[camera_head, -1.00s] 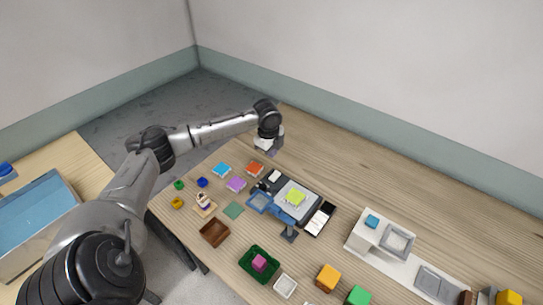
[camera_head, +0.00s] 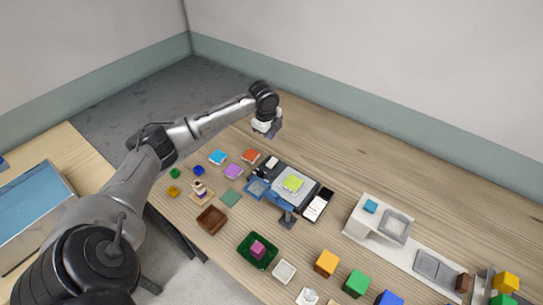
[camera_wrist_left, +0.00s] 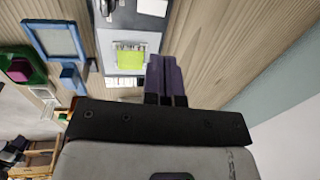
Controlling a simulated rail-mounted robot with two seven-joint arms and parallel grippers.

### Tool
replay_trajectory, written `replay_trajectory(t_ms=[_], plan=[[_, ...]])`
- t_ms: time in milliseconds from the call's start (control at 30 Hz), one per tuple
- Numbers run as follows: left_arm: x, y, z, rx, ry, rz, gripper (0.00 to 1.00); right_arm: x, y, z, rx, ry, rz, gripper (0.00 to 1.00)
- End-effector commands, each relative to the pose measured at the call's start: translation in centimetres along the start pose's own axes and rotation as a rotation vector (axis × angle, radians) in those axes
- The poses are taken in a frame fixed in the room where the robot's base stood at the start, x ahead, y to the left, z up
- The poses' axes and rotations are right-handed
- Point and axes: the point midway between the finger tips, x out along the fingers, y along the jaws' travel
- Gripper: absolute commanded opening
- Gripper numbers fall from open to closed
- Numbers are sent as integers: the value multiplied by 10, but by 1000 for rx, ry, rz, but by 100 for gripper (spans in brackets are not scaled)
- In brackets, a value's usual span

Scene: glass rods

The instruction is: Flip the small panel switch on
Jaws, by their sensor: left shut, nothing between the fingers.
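A dark grey panel (camera_head: 305,190) lies on the wooden table with a yellow-green square (camera_head: 292,183) on it and a white piece (camera_head: 271,162) near its far-left edge. The panel (camera_wrist_left: 127,18) and the yellow-green square (camera_wrist_left: 131,60) also show in the left wrist view. Which small part is the switch, and its state, I cannot tell. My left gripper (camera_head: 276,132) is above the table beyond the panel's far-left end, apart from it. In the wrist view its dark fingers (camera_wrist_left: 165,75) are shut together and empty. My right gripper is not in view.
A blue frame (camera_head: 257,188) on a stand is beside the panel, with a black-and-white piece (camera_head: 318,205) at its right end. Several coloured tiles and blocks lie left and in front. A white stand (camera_head: 375,222) is to the right. The table's far side is clear.

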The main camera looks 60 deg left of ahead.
Motion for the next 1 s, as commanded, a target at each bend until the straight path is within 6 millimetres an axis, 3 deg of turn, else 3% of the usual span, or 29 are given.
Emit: replay_trajectory(t_ms=[267, 700, 1000], plan=[[16, 0, 0, -1, 0, 3, 0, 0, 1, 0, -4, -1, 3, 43], [96, 1, -1, -2, 2, 4, 0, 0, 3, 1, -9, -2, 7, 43], [131, 1, 0, 0, 0, 1, 0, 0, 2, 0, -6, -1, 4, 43]])
